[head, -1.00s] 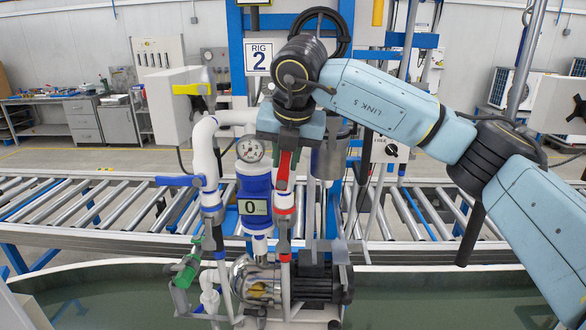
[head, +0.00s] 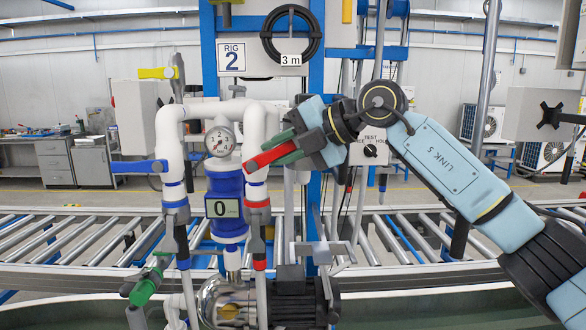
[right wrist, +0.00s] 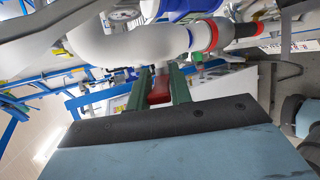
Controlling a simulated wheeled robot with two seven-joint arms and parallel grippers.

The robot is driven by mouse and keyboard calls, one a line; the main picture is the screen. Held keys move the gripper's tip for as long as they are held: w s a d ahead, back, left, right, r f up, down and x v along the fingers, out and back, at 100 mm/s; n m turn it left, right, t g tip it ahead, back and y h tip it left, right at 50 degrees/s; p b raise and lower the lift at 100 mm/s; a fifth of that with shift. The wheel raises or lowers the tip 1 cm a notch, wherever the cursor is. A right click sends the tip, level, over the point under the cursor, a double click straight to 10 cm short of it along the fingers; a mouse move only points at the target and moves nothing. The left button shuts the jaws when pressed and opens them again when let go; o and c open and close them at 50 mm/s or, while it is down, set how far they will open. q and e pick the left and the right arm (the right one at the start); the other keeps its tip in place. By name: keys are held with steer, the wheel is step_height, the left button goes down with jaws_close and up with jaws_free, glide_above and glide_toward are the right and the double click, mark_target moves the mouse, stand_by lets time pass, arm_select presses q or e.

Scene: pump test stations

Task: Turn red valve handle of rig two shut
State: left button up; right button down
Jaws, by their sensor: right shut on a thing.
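The red valve handle (head: 265,158) of rig two lies across the white right-hand pipe (head: 256,135), near level and tilted a little up to the right. My right gripper (head: 286,149) comes from the right and is shut on the handle's right part. In the right wrist view the red handle (right wrist: 159,91) shows between the two green fingers (right wrist: 160,84). The part of the handle inside the jaws is partly hidden. The rig sign (head: 231,58) reads RIG 2. My left gripper is not in view.
A blue handle (head: 138,167), a yellow handle (head: 157,73) and a green handle (head: 146,288) sit on the left of the rig. A gauge (head: 220,141) and a blue meter reading 0 (head: 224,190) stand between the pipes. A roller conveyor (head: 420,238) runs behind.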

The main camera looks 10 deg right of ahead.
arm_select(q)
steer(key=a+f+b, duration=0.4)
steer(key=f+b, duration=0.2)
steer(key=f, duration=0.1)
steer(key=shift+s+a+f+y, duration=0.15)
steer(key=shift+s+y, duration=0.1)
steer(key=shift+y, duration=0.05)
arm_select(e)
steer(key=f+y, duration=0.1)
steer(key=f+m+t+y, duration=0.1)
steer(key=y, duration=0.1)
steer(key=m+t+y, duration=0.1)
steer(key=y, duration=0.1)
steer(key=shift+d+f, duration=0.35)
steer(key=shift+f, duration=0.05)
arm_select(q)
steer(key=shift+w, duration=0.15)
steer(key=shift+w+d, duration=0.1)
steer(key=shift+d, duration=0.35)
arm_select(e)
steer(key=c, duration=1.3)
jaws_free()
steer(key=shift+o, duration=0.2)
